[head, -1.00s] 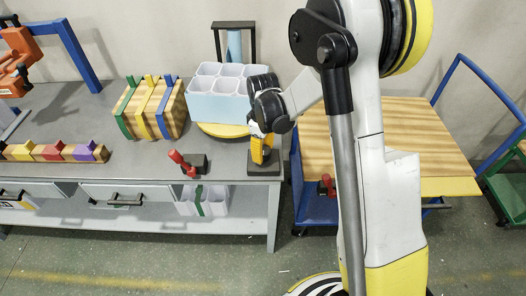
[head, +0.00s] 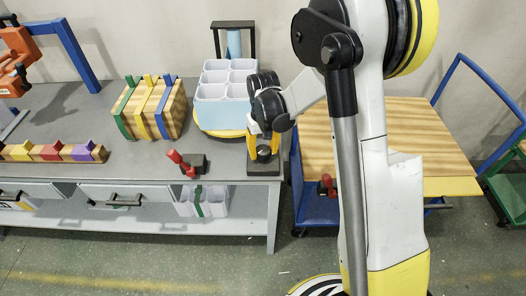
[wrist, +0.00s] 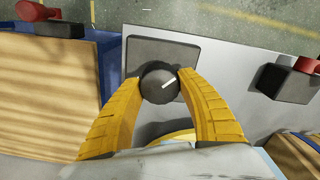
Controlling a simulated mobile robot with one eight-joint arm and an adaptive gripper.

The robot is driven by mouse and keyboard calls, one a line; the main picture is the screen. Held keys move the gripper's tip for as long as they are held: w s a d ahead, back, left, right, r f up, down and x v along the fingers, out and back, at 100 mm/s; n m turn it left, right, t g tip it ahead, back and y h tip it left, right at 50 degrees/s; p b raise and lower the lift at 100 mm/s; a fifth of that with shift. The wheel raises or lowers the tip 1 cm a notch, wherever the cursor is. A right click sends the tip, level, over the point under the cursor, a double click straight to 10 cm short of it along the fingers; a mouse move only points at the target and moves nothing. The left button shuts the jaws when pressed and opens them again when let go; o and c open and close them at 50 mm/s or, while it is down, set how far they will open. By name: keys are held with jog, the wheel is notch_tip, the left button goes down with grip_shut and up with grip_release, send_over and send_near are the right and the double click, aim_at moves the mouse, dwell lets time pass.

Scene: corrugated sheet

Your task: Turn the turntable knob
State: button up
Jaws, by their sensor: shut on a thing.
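The turntable knob (wrist: 157,85) is a dark round knob with a white mark on top, standing on a dark square base (wrist: 135,58). In the head view the base (head: 258,168) sits at the right end of the grey bench. My gripper (wrist: 162,80) has its two yellow fingers on opposite sides of the knob and is shut on it. The gripper also shows in the head view (head: 264,150), reaching down from above. The turntable (head: 218,133) is a yellow disc behind the base, bearing a light blue box (head: 222,113) with several compartments.
A red-handled clamp (head: 186,163) stands left of the knob base. A striped wooden block (head: 150,108) and a row of coloured blocks (head: 55,153) lie further left. A blue cart with a wooden top (head: 440,140) stands right of the bench.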

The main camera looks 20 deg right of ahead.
aim_at(263, 149)
jog(key=shift+m, duration=0.7)
jog(key=o, duration=1.2)
jog(key=shift+c, duration=0.2)
notch_tip(263, 149, up, 12)
